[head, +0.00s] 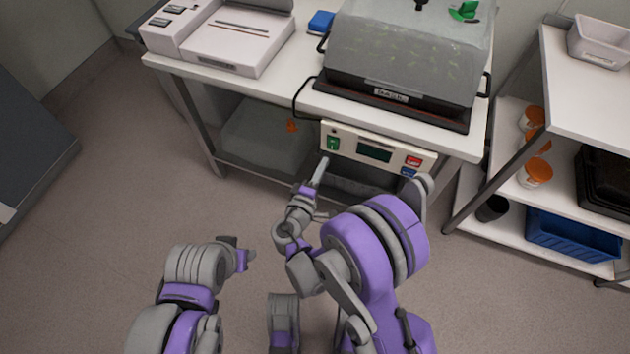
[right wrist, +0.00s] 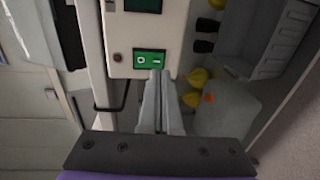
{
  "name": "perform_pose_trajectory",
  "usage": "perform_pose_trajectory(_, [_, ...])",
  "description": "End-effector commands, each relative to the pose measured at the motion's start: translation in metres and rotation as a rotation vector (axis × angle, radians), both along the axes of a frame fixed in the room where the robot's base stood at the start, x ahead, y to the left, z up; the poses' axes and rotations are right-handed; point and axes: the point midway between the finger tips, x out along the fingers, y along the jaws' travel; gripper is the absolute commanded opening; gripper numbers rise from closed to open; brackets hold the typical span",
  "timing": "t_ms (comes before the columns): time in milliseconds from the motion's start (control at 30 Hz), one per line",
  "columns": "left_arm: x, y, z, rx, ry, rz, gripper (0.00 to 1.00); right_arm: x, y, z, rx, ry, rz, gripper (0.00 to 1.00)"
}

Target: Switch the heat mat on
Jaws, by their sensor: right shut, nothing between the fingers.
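The heat mat (head: 455,123) is a dark flat base on the white bench, under a cloudy propagator lid (head: 405,55). Its cream control panel (head: 345,133) hangs at the bench's front edge. A green rocker switch (head: 333,143) marked with a circle and a bar is at the panel's left end; it also shows in the right wrist view (right wrist: 150,52). My right gripper (head: 322,165) is shut and empty, its tips (right wrist: 158,74) close at the switch's lower edge; I cannot tell if they touch. My left gripper (head: 246,259) is low over the floor, its jaws unclear.
The panel also has a dark display (head: 374,151), a red button (head: 413,162) and a blue one (head: 408,172). A black cable (head: 296,98) loops left of the panel. A shelf rack with a blue bin (head: 570,236) stands right.

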Motion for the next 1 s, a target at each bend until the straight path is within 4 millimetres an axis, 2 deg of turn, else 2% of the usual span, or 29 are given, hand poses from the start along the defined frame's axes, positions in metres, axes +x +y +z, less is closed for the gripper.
perform_pose_trajectory(100, [0.001,0.0,-0.004,0.0,0.001,0.0,0.46,0.02,-0.007,-0.003,0.0,0.0,-0.003,0.0])
perform_pose_trajectory(300, [0.001,0.0,-0.007,0.0,0.002,0.0,0.46,0.037,-0.012,-0.005,0.001,0.0,-0.001,0.0])
perform_pose_trajectory(700, [0.001,0.0,-0.007,0.0,0.002,0.0,0.46,0.04,-0.013,-0.005,0.001,0.0,0.0,0.0])
perform_pose_trajectory(900, [0.003,0.0,-0.018,0.0,0.005,0.0,0.46,0.053,-0.018,-0.016,0.0,0.001,-0.001,0.0])
perform_pose_trajectory(1000, [0.002,0.0,-0.017,0.0,0.005,0.0,0.46,0.055,-0.018,-0.015,0.0,0.001,-0.002,0.0])
